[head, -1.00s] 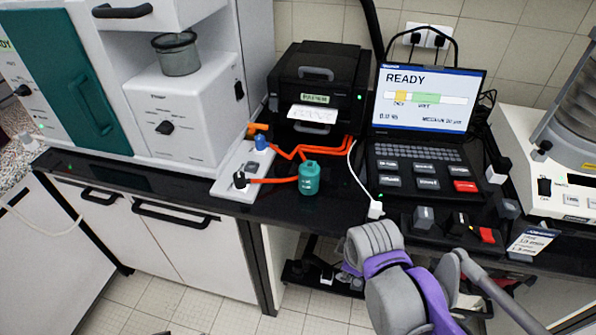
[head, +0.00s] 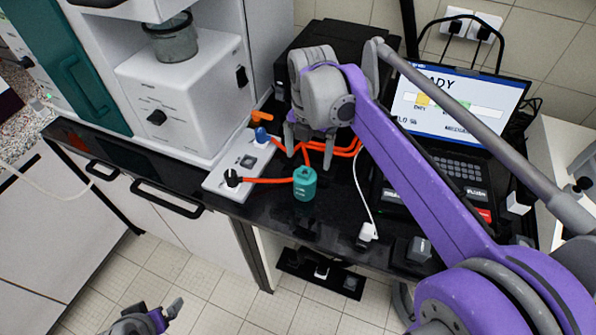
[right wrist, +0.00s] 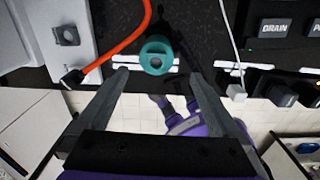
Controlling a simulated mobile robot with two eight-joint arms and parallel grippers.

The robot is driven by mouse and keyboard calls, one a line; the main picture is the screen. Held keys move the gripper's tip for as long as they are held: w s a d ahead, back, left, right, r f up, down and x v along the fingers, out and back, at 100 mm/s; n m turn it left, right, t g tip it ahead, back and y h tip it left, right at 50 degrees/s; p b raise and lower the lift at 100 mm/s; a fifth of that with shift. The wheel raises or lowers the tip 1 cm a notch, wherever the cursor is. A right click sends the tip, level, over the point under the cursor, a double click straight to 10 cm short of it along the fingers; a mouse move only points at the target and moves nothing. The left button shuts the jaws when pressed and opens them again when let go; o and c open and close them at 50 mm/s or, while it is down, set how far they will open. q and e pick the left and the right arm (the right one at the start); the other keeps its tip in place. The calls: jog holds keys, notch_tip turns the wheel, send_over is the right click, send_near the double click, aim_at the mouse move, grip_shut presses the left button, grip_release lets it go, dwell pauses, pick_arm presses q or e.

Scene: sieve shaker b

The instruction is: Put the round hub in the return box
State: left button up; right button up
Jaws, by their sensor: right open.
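The round hub appears to be the teal round piece (head: 305,186) standing on the black bench top near its front edge. It also shows from above as a teal ring in the right wrist view (right wrist: 155,45), just beyond and between the fingertips. My right gripper (head: 309,147) is open and empty, its fingers pointing down above and behind the hub in the head view, apart from it. My left gripper (head: 165,312) shows only partly at the bottom left, over the floor; its jaw state is unclear. I cannot make out a return box in either view.
An orange cable (head: 268,181) runs by the hub to a white socket strip (head: 225,180) at its left. A white cable ends in a plug (head: 367,232) at its right. A printer (head: 320,62) and a laptop (head: 458,110) stand behind.

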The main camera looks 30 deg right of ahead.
aim_at(305, 174)
jog(key=shift+w, duration=0.2)
jog(key=f, duration=0.4)
jog(key=shift+s+a+f, duration=0.15)
jog(key=shift+a+f, duration=0.05)
jog(key=shift+f, duration=0.1)
jog(key=f, duration=0.6)
jog(key=shift+w, duration=0.2)
jog(key=shift+r, duration=0.1)
grip_shut()
